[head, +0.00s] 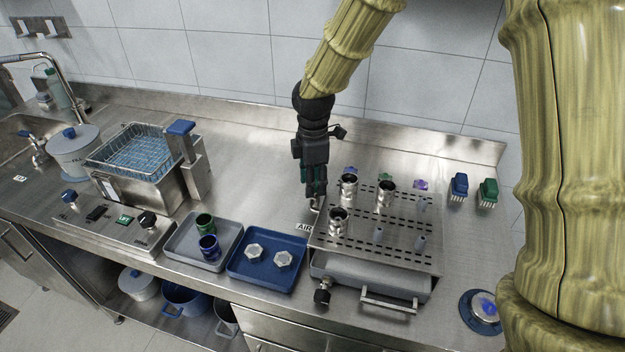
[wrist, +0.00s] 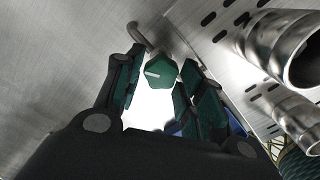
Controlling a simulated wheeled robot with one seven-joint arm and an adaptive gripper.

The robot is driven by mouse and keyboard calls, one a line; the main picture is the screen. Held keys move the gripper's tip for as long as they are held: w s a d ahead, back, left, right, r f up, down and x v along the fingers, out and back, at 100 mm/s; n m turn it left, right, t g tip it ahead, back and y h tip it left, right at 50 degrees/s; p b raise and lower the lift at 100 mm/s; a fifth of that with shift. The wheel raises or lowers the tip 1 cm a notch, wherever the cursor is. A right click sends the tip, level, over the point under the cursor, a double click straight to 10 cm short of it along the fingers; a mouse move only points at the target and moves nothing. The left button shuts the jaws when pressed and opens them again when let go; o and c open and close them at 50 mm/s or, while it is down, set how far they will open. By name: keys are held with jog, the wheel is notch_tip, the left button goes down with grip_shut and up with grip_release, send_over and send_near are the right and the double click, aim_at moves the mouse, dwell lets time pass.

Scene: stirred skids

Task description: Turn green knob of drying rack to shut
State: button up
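The green knob (wrist: 158,72) shows in the wrist view, faceted, with a short white mark on its face. It sits by a bent grey pipe (wrist: 138,34) beside the perforated metal drying rack (head: 405,238). My gripper (wrist: 163,64) is open, one finger to the left of the knob and one to the right. A gap shows at the left finger; whether the right finger touches the knob is unclear. In the head view my gripper (head: 314,186) points down at the rack's left edge, by the AIR label, and hides the knob.
Metal cups (head: 338,221) stand on the rack close to my gripper's right. A blue tray (head: 240,265) with two pale nuts and a grey tray (head: 182,243) with two cups lie to the left. Two brushes (head: 459,186) are at the right. The counter behind the trays is clear.

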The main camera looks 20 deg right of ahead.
jog(key=c, duration=0.6)
jog(key=shift+o, duration=0.2)
jog(key=shift+r, duration=0.1)
jog(key=shift+w+r+m+p, duration=0.1)
jog(key=shift+m+p, duration=0.85)
jog(key=shift+m, duration=0.15)
jog(key=m+p, duration=0.2)
jog(key=m, duration=0.2)
jog(key=shift+w+p, duration=0.1)
jog(key=shift+p, duration=0.2)
jog(key=m+p, duration=0.1)
jog(key=m, duration=0.3)
jog(key=shift+d+p, duration=0.1)
jog(key=shift+p, duration=0.25)
jog(key=shift+w+m+p, duration=0.15)
jog(key=shift+m+p, duration=0.4)
jog(key=shift+m, duration=1.05)
